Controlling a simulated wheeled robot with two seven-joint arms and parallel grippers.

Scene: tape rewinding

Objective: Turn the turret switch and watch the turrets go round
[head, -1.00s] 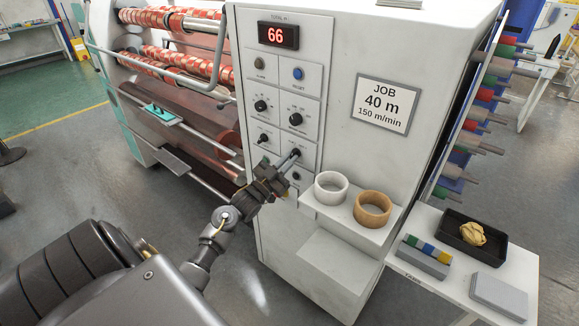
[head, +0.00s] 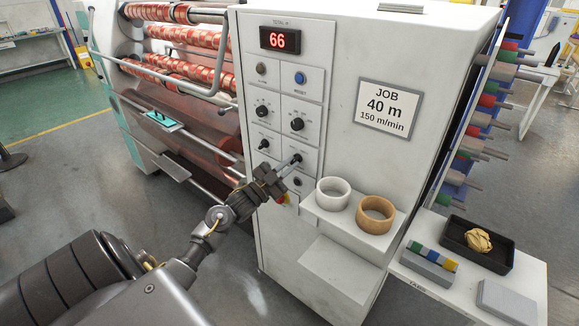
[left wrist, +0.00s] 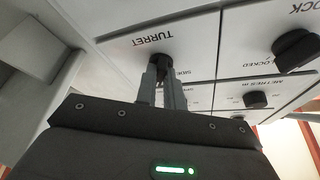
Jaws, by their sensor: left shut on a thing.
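The turret switch (left wrist: 157,61) is a dark knob under the label TURRET in the left wrist view. My left gripper (left wrist: 162,88) is shut on it, with one finger on each side. In the head view my left gripper (head: 286,166) reaches up from the lower left to the switch on the machine's panel (head: 306,135); the gripper hides part of it. The turrets carry red and cream patterned rolls (head: 175,38), stacked in rows at the upper left behind metal bars. My right gripper is not in view.
A red display (head: 280,39) reads 66. Other knobs (head: 297,124) sit close above the switch. A shelf (head: 350,228) at right holds a white ring (head: 333,193) and a tan ring (head: 375,214). A side table (head: 420,282) stands at the lower right.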

